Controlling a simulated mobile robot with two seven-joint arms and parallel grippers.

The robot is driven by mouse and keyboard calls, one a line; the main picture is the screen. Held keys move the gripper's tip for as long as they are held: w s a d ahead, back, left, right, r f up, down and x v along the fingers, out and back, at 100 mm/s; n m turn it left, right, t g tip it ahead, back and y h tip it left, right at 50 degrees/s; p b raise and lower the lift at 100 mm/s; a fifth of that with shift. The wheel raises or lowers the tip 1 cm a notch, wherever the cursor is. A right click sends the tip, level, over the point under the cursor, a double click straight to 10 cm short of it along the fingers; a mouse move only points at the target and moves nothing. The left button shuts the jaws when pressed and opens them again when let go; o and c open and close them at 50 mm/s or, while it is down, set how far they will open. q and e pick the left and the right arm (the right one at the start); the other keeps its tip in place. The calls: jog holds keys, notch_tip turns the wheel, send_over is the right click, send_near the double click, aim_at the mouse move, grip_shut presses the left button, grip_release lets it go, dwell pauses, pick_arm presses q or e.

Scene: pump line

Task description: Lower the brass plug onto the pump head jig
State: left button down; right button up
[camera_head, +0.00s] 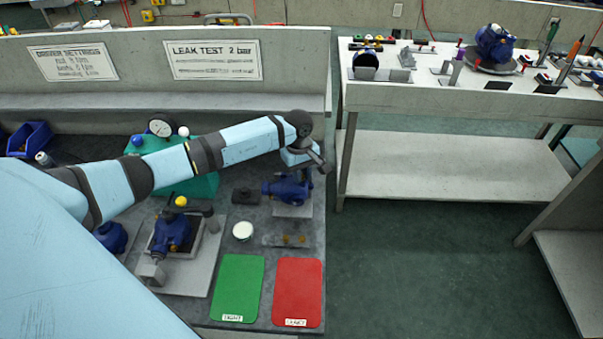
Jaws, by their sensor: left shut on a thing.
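My left gripper (312,160) is above and just right of a blue pump head (284,188), its fingers tilted down to the right. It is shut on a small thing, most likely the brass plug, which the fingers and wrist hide. The blue pump head rests on a grey jig plate (292,211) near the bench's right edge. I cannot tell whether the held thing touches it. Two small brass pieces (286,240) stand on a flat grey holder (272,241) in front of the jig. My right gripper is not in view.
A second blue pump (172,233) sits in a grey fixture at left. A white round cap (243,231), a green mat (238,287) and a red mat (298,290) lie in front. A dial gauge (160,127) stands behind my arm. A white table (440,98) stands across open floor.

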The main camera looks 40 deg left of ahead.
pick_arm(q)
jog(key=shift+f, duration=0.2)
grip_release()
dwell(0.6)
jog(key=shift+r, duration=0.1)
jog(key=shift+r+p, duration=0.6)
jog(key=shift+r, duration=0.85)
jog(key=shift+r+p, duration=1.4)
jog(key=shift+r, duration=1.65)
jog(key=shift+f, duration=0.1)
